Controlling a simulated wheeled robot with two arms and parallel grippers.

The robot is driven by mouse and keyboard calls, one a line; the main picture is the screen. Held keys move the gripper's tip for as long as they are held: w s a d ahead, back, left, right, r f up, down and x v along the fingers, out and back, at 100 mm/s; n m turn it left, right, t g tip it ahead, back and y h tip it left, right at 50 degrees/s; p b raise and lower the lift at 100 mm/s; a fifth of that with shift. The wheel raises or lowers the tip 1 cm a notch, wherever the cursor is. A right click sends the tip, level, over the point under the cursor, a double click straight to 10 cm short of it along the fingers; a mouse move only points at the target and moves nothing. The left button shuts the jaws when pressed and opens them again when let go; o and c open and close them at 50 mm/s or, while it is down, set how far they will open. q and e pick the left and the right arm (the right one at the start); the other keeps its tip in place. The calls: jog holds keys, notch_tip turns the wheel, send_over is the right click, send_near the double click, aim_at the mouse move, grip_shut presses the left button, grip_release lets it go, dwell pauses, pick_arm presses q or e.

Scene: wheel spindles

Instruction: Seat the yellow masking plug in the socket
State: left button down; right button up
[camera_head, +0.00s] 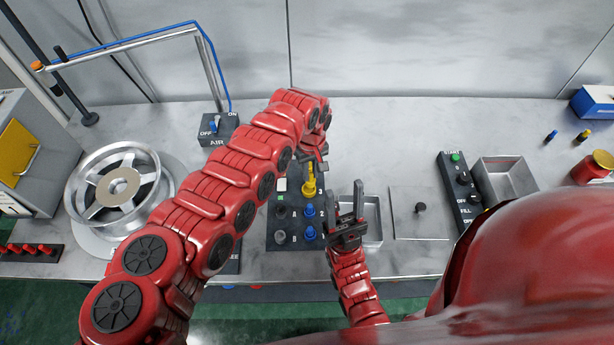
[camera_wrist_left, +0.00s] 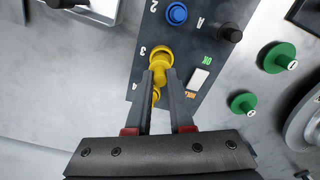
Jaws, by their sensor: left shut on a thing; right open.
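The yellow masking plug (camera_head: 309,187) stands at the mark 3 on a dark panel (camera_head: 293,245). It also shows in the left wrist view (camera_wrist_left: 161,58), its wide round end beyond my fingertips. My left gripper (camera_wrist_left: 164,80) is shut on the plug's narrower part; in the head view my left arm partly hides this gripper. I cannot tell whether the plug touches the panel. My right gripper (camera_head: 346,205) is open and empty, just right of the panel. I cannot tell which opening is the socket.
Blue plugs (camera_head: 309,210) stand on the panel near the yellow one. A spoked wheel (camera_head: 119,188) lies at left. Green knobbed pieces (camera_wrist_left: 280,57) are beside the panel. A metal tray (camera_head: 372,219) and a black control box (camera_head: 459,188) stand to the right.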

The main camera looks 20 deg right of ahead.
pick_arm(q)
jog(key=f, duration=0.4)
jog(key=shift+w+a, duration=0.15)
jog(key=shift+a, duration=0.05)
jog(key=shift+d+f, duration=0.1)
jog(key=shift+f, duration=0.2)
jog(key=shift+w, duration=0.1)
jog(key=shift+f+b, duration=0.2)
jog(key=shift+b, duration=0.2)
jog(key=c, duration=0.8)
grip_release()
